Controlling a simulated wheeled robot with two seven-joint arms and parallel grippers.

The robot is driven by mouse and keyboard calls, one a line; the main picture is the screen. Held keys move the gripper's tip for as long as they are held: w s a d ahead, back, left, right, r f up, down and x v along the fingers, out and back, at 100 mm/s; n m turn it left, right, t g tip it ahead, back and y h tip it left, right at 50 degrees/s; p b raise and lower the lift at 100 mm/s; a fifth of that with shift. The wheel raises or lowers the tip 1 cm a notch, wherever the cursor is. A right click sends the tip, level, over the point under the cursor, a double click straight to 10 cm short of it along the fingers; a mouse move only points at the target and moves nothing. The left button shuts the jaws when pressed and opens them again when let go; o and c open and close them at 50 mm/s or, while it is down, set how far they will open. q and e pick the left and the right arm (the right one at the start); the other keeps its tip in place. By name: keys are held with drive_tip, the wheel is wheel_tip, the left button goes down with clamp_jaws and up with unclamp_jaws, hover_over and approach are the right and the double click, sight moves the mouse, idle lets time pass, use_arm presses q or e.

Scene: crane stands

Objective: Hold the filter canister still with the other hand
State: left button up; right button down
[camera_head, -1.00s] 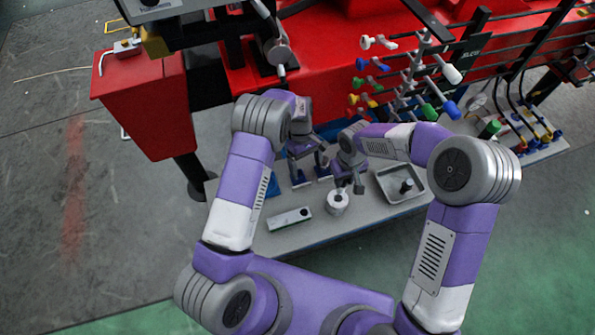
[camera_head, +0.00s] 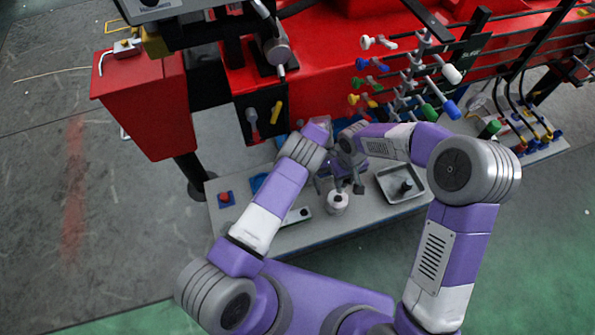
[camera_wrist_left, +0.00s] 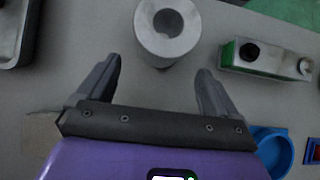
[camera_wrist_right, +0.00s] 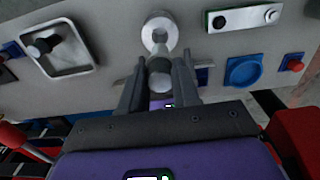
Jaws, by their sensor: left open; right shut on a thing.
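The filter canister (camera_head: 337,204) is a short pale metal cylinder with a round hole in its top, upright on the grey bench. In the left wrist view the canister (camera_wrist_left: 167,32) is just beyond the fingertips of my open left gripper (camera_wrist_left: 158,78), roughly centred and apart from them. My right gripper (camera_wrist_right: 158,68) is shut on a small pale cylindrical part (camera_wrist_right: 160,76), close to the canister (camera_wrist_right: 160,33) in that view. I cannot tell whether this part touches the canister. In the head view, my arms partly hide both grippers.
A metal tray (camera_head: 418,194) with a black-knobbed part stands right of the canister. A green-and-white block (camera_wrist_left: 270,60), a blue round dish (camera_wrist_left: 272,152) and a red button on a blue base (camera_head: 225,198) are on the other side. Red machinery (camera_head: 330,45) stands behind the bench.

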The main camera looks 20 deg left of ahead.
use_arm(q)
drive_tip(key=shift+x, duration=2.5)
drive_tip(key=c, duration=1.1)
drive_tip(key=shift+c, duration=0.2)
